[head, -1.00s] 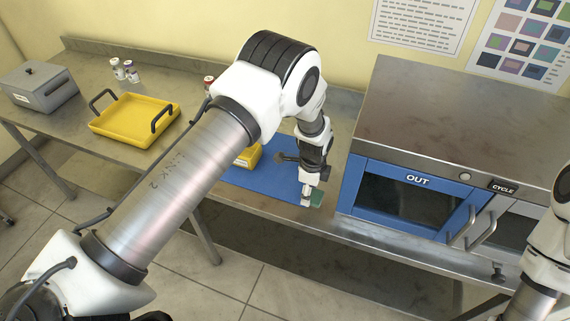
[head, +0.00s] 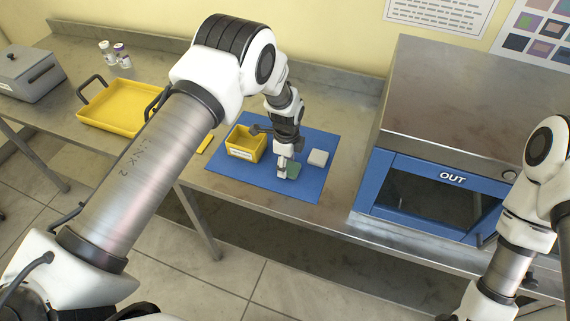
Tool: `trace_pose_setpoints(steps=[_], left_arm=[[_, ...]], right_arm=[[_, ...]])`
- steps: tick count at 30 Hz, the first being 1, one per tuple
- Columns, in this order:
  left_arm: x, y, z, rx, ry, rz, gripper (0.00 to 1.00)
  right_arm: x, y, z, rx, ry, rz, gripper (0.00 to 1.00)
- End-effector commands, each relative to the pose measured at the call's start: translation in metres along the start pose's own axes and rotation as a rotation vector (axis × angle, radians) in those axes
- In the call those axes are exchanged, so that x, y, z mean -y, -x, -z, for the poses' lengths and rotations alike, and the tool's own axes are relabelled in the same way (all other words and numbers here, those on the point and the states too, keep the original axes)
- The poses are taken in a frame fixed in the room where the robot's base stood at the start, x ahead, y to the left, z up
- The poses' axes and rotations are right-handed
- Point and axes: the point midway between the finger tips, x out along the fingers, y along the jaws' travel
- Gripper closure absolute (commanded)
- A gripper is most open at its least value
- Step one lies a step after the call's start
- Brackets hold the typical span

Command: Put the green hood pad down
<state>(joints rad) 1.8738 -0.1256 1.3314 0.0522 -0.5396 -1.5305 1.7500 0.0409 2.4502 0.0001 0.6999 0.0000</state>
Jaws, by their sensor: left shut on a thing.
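The green hood pad (head: 294,170) shows at the tips of my left gripper (head: 287,172), which is shut on it. The gripper points down over the right half of a blue mat (head: 310,190) on the steel bench. Part of the pad is hidden by the fingers, and I cannot tell whether it touches the mat. My right arm shows at the right edge, but its gripper is out of the picture.
A yellow bin (head: 245,143) stands on the mat left of the gripper, and a pale block (head: 318,158) lies to its right. A blue-fronted incubator (head: 430,190) stands further right. A yellow tray (head: 117,107), two vials (head: 115,54) and a grey box (head: 28,73) are at the left.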

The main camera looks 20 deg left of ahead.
Motion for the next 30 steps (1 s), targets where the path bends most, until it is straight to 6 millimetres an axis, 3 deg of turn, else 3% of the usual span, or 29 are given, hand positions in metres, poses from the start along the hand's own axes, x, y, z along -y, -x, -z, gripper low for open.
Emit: trace_pose_setpoints(steps=[1,2,3,4,17,30], left_arm=[[0.0,-0.001,0.0,0.0,0.001,-0.001,0.71],[0.0,-0.002,0.0,0.0,0.001,-0.001,0.39],[0.0,-0.001,0.0,0.0,0.001,-0.001,0.25],[0.0,-0.001,0.0,0.0,0.001,-0.001,0.18],[0.001,0.008,0.0,0.0,0.0,0.002,0.18],[0.001,0.107,0.0,0.0,0.0,0.003,0.18]], right_arm=[[0.0,-0.001,0.0,-0.001,0.001,0.0,1.0],[0.0,-0.001,0.0,-0.001,0.001,0.0,1.0],[0.0,0.0,0.0,-0.001,0.001,0.0,1.0],[0.0,0.0,0.0,-0.001,0.001,0.0,1.0],[0.0,-0.005,0.0,0.0,0.001,0.0,1.0],[0.0,-0.038,0.0,0.0,0.001,0.0,1.0]])
